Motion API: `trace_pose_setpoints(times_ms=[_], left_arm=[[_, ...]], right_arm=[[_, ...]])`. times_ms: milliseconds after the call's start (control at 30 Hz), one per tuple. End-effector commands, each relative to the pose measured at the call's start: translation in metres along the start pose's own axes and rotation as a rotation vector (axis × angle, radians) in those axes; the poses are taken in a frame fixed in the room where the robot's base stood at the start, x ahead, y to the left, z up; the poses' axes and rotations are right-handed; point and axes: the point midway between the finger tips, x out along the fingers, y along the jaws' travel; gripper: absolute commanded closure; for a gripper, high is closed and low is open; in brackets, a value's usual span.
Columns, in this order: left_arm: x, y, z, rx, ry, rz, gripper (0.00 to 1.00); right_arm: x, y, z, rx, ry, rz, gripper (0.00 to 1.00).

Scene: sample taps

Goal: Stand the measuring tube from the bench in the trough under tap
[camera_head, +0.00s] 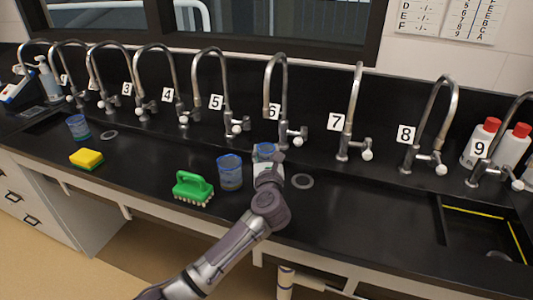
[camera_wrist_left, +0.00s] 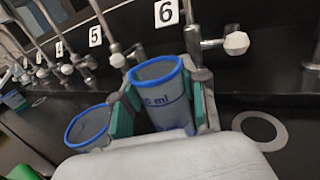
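A clear blue-rimmed measuring tube (camera_head: 264,149) with "ml" lettering stands upright below tap 6 (camera_head: 280,85). It also shows in the left wrist view (camera_wrist_left: 164,95). My left gripper (camera_head: 268,168) is at this tube, with one green-padded finger on each side, as the left wrist view shows (camera_wrist_left: 163,108). The pads look very close to its walls, but I cannot tell if they press on it. The tube's lower part is hidden by my gripper. A second blue-rimmed vessel (camera_head: 230,173) stands just left of it. My right gripper is not in view.
A green brush (camera_head: 192,189) and a yellow sponge (camera_head: 86,158) lie on the black bench (camera_head: 360,220). Another blue-rimmed vessel (camera_head: 78,127) stands far left. A drain ring (camera_head: 302,181) is right of my gripper. A yellow-edged recess (camera_head: 485,238) is at right.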

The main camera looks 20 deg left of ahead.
Motion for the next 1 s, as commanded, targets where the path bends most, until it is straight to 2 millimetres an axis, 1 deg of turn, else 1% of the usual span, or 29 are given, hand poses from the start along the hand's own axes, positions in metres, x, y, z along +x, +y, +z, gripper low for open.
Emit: trace_pose_setpoints(times_ms=[33,100,133,400,500,567,667,900,1000], left_arm=[[0.000,0.000,0.000,0.000,0.001,0.000,0.48],[0.000,0.000,0.000,0.000,0.000,0.000,0.36],[0.000,0.000,0.000,0.000,0.000,0.000,0.33],[0.000,0.000,0.001,0.001,0.000,0.000,0.33],[-0.001,0.000,0.005,0.001,-0.001,-0.001,0.33],[-0.008,-0.001,0.001,-0.001,0.002,-0.003,0.33],[-0.025,-0.001,0.000,-0.004,0.003,-0.002,0.33],[-0.078,0.000,0.000,-0.004,0.004,-0.001,0.33],[-0.096,0.000,0.001,-0.003,0.002,-0.002,0.33]], right_arm=[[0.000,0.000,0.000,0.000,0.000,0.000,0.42],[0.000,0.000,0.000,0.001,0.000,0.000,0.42],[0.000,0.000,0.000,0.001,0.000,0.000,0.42],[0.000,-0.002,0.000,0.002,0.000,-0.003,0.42],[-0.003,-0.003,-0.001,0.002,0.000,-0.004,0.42],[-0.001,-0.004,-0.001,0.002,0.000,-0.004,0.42],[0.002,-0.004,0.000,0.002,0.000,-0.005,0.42],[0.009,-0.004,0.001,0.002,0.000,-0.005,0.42],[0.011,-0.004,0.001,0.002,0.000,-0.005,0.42]])
